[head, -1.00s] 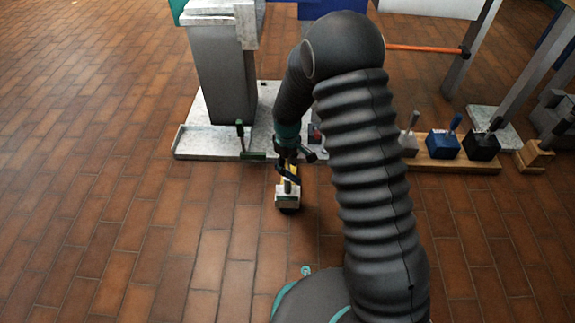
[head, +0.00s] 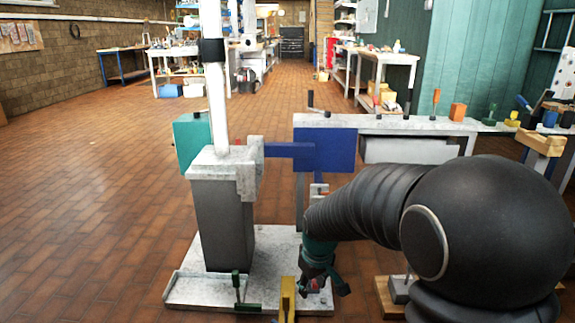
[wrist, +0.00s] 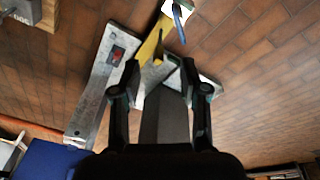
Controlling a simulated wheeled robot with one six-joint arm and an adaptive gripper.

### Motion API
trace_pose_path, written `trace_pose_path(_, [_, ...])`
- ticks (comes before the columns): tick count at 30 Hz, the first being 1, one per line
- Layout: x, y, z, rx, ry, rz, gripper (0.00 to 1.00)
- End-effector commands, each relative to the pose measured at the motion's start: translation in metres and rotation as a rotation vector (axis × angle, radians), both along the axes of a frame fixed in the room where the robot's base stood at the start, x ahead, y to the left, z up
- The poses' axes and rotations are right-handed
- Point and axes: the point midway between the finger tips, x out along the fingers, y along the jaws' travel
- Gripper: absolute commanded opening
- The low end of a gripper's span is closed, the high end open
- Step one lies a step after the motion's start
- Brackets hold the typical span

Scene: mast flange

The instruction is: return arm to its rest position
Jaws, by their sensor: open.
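My gripper (head: 322,285) hangs low over the right part of the pale base plate (head: 205,291). In the wrist view its two fingers (wrist: 160,72) are spread, with nothing between them. My dark arm covers the lower right of the head view and hides what lies behind it. A yellow bar (head: 288,299) stands left of the gripper at the plate's front edge. In the wrist view the yellow bar (wrist: 152,45) lies beyond the fingertips, beside a white block with a blue handle (wrist: 178,14).
A grey pedestal (head: 222,225) carries a white mast (head: 213,90) with a blue panel (head: 325,150) at its side. A green-handled clamp (head: 238,290) sits on the plate. A bench (head: 400,124) with tools stands behind. The floor at left (head: 80,200) is clear.

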Motion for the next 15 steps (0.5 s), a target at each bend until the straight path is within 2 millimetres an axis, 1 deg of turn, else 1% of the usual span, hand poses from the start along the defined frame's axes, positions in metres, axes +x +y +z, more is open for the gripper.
trace_pose_path(1, [-0.009,-0.008,0.023,0.008,-0.022,-0.029,0.44])
trace_pose_path(6, [-0.043,-0.029,0.074,0.031,-0.073,-0.125,0.44])
trace_pose_path(9, [-0.065,-0.041,0.100,0.045,-0.104,-0.181,0.44])
trace_pose_path(15, [-0.113,-0.062,0.143,0.074,-0.163,-0.293,0.44])
